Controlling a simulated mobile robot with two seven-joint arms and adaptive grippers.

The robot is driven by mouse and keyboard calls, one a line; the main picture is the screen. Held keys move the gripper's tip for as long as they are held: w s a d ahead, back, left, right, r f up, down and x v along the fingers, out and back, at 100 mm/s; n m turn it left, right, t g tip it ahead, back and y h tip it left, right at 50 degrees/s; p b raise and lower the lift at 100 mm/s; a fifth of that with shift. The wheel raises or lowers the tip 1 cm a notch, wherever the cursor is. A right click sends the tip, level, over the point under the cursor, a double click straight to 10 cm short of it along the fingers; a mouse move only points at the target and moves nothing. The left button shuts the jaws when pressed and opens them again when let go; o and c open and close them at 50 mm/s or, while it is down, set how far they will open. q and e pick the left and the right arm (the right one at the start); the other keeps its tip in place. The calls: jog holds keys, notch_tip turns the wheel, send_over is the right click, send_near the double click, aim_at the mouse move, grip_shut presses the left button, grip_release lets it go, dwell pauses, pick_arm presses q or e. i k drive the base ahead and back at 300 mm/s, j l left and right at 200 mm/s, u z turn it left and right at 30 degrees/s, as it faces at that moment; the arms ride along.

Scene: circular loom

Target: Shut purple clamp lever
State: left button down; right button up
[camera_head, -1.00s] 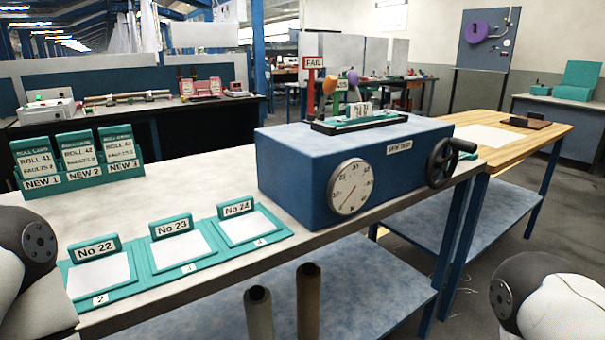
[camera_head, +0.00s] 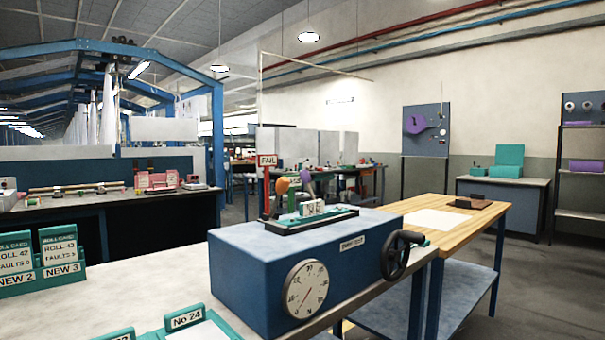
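The blue tester box (camera_head: 248,285) stands on the near bench, with a round dial (camera_head: 305,289) on its front and a black handwheel (camera_head: 399,256) at its right end. A clamp fixture (camera_head: 308,219) sits on top of the box. A small purple knob (camera_head: 306,176), which looks like the purple clamp lever's end, stands up there beside an orange knob (camera_head: 283,185). The lever's shaft and pivot are too small to make out. Neither of my grippers is in view.
A red-posted FAIL sign (camera_head: 267,161) stands by the clamps. Teal card holders (camera_head: 42,262) and a No 24 tray (camera_head: 187,318) are on the bench at left. A wooden table (camera_head: 420,207) adjoins at right. Floor (camera_head: 530,285) shows clear at far right.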

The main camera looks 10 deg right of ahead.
aim_at(304, 175)
jog(key=i+l+u, duration=0.25)
jog(key=l, duration=0.35)
jog(key=l+u, duration=0.25)
jog(key=l, duration=0.35)
jog(key=i+l+u, duration=0.25)
jog(key=l, duration=0.4)
jog(key=k+l+u, duration=0.1)
jog(key=l+u, duration=0.2)
jog(key=l, duration=0.3)
jog(key=l+u, duration=0.25)
jog(key=l, duration=0.4)
jog(key=k+l+u, duration=0.25)
jog(key=l, duration=0.4)
jog(key=l+u, duration=0.25)
jog(key=l, duration=0.35)
jog(key=k+l+u, duration=0.25)
jog(key=l, duration=0.35)
